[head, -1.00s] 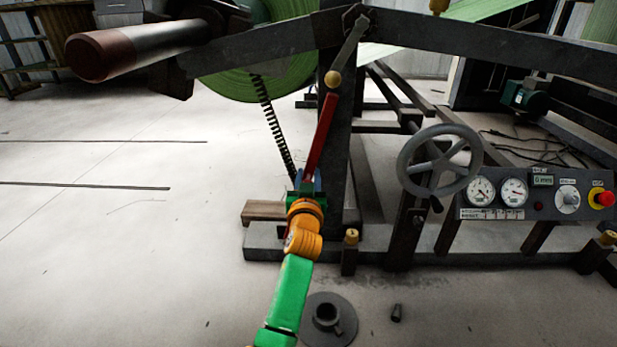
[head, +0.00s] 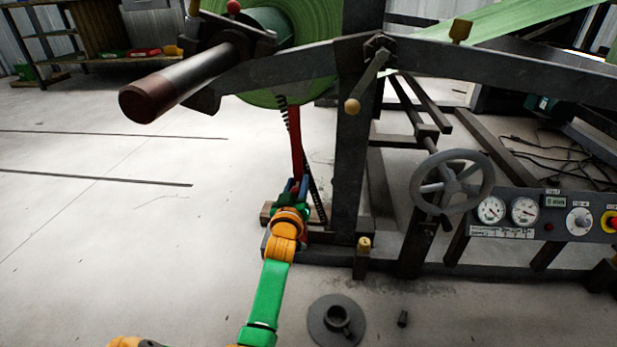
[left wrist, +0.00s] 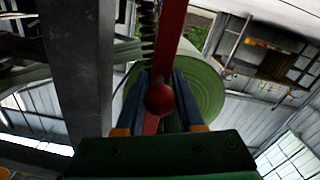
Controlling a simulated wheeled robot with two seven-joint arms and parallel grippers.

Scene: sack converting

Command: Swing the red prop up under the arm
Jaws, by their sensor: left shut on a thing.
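My left gripper (head: 296,186) is shut on the prop's lower part. In the left wrist view the red prop (left wrist: 171,35) runs up between the blue fingers of my left gripper (left wrist: 163,78), with a red ball knob (left wrist: 160,99) between them. My right gripper is not in view.
A dark post (head: 352,150) stands just right of the prop, with a black spring (head: 314,195) close behind it. The green roll (head: 315,50) and a bare shaft (head: 185,85) are above. A handwheel (head: 452,183) and gauge panel (head: 545,215) are right. Floor left is clear.

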